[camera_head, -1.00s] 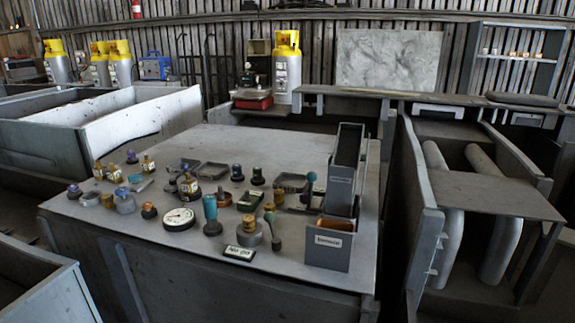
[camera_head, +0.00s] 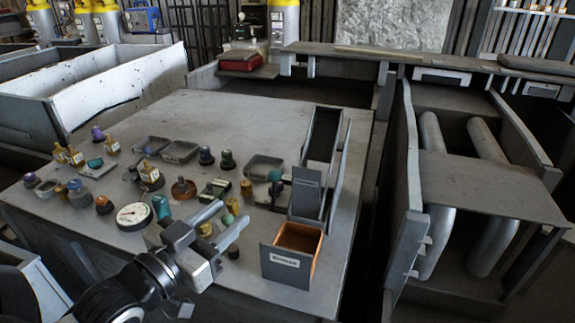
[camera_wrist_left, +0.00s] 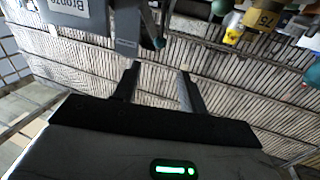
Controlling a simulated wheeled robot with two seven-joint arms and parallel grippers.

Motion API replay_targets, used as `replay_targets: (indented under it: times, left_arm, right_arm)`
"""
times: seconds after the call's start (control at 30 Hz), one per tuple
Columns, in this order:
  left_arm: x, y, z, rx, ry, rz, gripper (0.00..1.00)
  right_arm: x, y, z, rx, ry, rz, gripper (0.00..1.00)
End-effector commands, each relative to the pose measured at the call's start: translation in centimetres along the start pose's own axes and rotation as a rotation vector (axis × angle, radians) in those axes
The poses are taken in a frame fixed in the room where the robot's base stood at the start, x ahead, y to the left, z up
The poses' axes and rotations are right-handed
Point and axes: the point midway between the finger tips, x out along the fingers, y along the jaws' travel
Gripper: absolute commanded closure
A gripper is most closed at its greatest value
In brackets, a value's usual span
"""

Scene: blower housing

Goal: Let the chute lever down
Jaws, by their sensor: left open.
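The chute (camera_head: 322,140) is a tall dark channel sloping down to an open grey box (camera_head: 290,268) with an orange-brown inside and a white label. A teal knob on a dark stem (camera_head: 275,176) stands just left of the chute; it may be the lever, but I cannot be sure. My left gripper (camera_head: 232,211) is open and empty over the table front, left of the box and apart from the chute. The left wrist view shows its two spread fingers (camera_wrist_left: 159,72) with nothing between them, and the labelled box (camera_wrist_left: 72,8) at the top left. My right gripper is out of view.
The grey table (camera_head: 215,115) is clear at the back. Several bottles, knobs, trays and a round dial (camera_head: 133,216) crowd its left and middle. A grey panel (camera_head: 402,190) stands right of the table, beside thick pipes (camera_head: 435,195).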

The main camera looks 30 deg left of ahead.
Motion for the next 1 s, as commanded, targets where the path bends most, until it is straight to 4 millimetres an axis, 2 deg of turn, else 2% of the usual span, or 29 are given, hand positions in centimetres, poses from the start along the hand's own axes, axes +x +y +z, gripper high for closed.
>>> replay_targets:
  times: [0.2, 0.7, 1.0]
  left_arm:
    - [2.8, 0.1, 0.3, 0.001, 0.008, 0.001, 0.58]
    - [9.1, 0.1, 0.7, 0.001, 0.006, 0.001, 0.58]
    - [11.7, 0.1, 0.8, 0.001, 0.007, 0.005, 0.58]
  right_arm:
    - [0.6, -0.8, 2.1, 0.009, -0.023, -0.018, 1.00]
    - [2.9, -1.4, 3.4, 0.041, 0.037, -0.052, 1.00]
    - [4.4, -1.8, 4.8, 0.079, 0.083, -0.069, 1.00]
